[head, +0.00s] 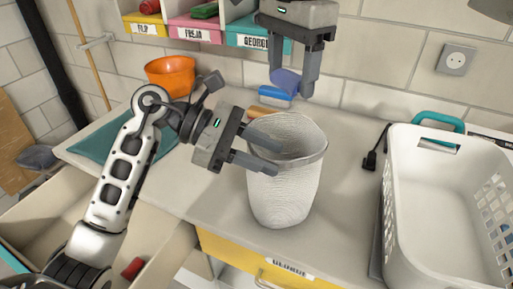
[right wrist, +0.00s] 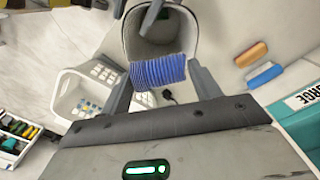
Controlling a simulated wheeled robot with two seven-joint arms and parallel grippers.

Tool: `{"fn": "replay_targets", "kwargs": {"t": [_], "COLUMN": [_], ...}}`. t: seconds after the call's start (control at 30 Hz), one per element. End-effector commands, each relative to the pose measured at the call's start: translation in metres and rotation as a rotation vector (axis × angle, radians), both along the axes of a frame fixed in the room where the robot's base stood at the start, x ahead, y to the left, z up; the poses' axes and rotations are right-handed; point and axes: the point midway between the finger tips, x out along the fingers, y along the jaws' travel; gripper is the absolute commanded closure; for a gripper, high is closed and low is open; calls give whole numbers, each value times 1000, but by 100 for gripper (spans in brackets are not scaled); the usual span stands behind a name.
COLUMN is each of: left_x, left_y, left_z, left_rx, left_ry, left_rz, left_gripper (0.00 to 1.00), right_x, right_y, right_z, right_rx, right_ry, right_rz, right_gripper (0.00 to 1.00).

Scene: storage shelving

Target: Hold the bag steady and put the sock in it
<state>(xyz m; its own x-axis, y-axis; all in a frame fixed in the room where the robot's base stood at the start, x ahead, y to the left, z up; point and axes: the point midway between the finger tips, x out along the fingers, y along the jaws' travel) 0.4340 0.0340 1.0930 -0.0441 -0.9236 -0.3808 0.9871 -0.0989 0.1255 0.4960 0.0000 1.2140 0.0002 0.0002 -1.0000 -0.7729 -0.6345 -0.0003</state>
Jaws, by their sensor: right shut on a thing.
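The bag (head: 287,200) is a white, ribbed, open-topped container standing upright on the counter; its opening also shows in the right wrist view (right wrist: 187,42). My left gripper (head: 278,158) is at its left rim, one finger over the opening and the other outside the near wall. A gap shows between these fingers; contact with the wall is unclear. My right gripper (head: 292,88) points down behind and above the bag, shut on the blue sock (head: 284,80). In the right wrist view the ribbed sock (right wrist: 158,72) spans between the fingers.
A white laundry basket (head: 440,245) stands at the right. A blue brush-like item (head: 275,95) and an orange one (head: 263,111) lie behind the bag. An orange bowl (head: 170,75) is at the back left. Labelled bins (head: 195,32) are above. An open drawer (head: 150,262) is at lower left.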

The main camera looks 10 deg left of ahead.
Motion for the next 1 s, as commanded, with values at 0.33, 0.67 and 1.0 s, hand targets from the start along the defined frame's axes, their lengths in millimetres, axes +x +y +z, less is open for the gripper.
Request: {"fn": "replay_targets", "kwargs": {"t": [0.33, 0.67, 1.0], "left_x": [0, 0, 0], "left_y": [0, 1, 1], "left_z": [0, -1, -2], "left_rx": [0, 2, 3], "left_ry": [2, 3, 4], "left_rz": [0, 0, 1], "left_gripper": [100, 100, 100], "right_x": [0, 0, 0], "right_y": [0, 0, 0], "right_z": [0, -1, -24], "right_rx": [0, 0, -1], "right_ry": [0, 0, 1], "right_rz": [0, 0, 1], "right_gripper": [59, 59, 59]}}
